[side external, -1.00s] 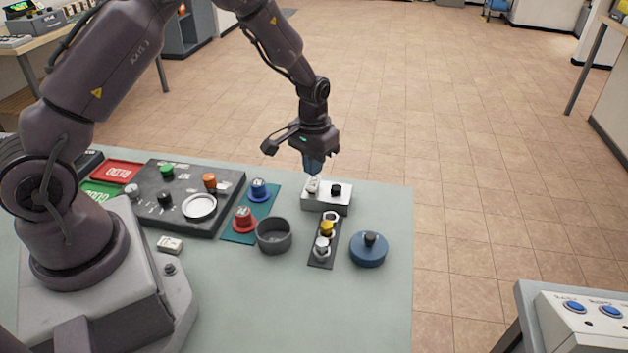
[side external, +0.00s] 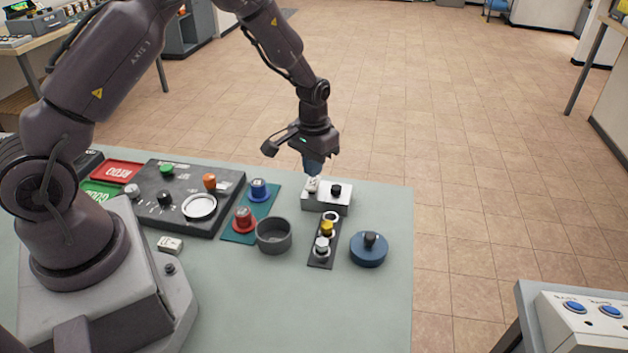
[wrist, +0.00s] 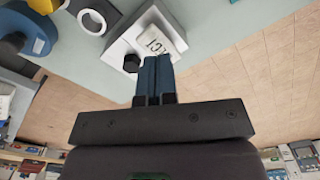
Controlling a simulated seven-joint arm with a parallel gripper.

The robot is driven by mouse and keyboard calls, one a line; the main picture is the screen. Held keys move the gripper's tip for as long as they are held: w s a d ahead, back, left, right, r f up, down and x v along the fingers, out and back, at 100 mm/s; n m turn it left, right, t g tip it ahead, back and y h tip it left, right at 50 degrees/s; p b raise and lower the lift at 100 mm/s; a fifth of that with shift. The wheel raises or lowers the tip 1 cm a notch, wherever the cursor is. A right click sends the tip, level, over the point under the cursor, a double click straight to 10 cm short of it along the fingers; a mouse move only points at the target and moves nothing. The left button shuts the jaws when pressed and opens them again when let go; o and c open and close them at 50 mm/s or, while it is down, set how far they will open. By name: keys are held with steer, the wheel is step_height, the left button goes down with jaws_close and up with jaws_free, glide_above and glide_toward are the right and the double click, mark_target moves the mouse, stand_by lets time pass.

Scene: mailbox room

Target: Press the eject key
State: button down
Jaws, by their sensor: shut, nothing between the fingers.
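A pale grey box (side external: 325,206) stands near the back right of the table. On its top are a white key (side external: 312,185) at the left and a black knob (side external: 336,190) at the right. In the wrist view the white key (wrist: 167,38) carries dark lettering, upside down and only partly readable. My gripper (side external: 313,174) points down with its blue fingers together and empty. The fingertips are at the white key and partly cover it. The wrist view shows the closed tips (wrist: 154,62) at the key's edge; I cannot tell whether they touch it.
In front of the box lies a dark strip (side external: 319,261) with yellow and silver pieces. A blue round base with a black knob (side external: 368,250) stands to its right, a grey bowl (side external: 273,237) to its left. A dark control panel (side external: 155,214) lies further left. The front right tabletop is clear.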

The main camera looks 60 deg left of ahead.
mark_target(311, 183)
steer(key=shift+f, duration=1.35)
steer(key=shift+r, duration=3.55)
steer(key=shift+s+f, duration=0.15)
steer(key=shift+s, duration=0.2)
steer(key=s+d+r+m+t, duration=0.1)
steer(key=s+d+r, duration=0.3)
steer(key=s+r, duration=0.7)
steer(key=s+d+r+m+t, duration=0.2)
steer(key=s+d+r+t, duration=0.2)
steer(key=s+r, duration=0.7)
steer(key=shift+s+r+t, duration=0.2)
steer(key=shift+r+t, duration=0.1)
steer(key=shift+r, duration=0.4)
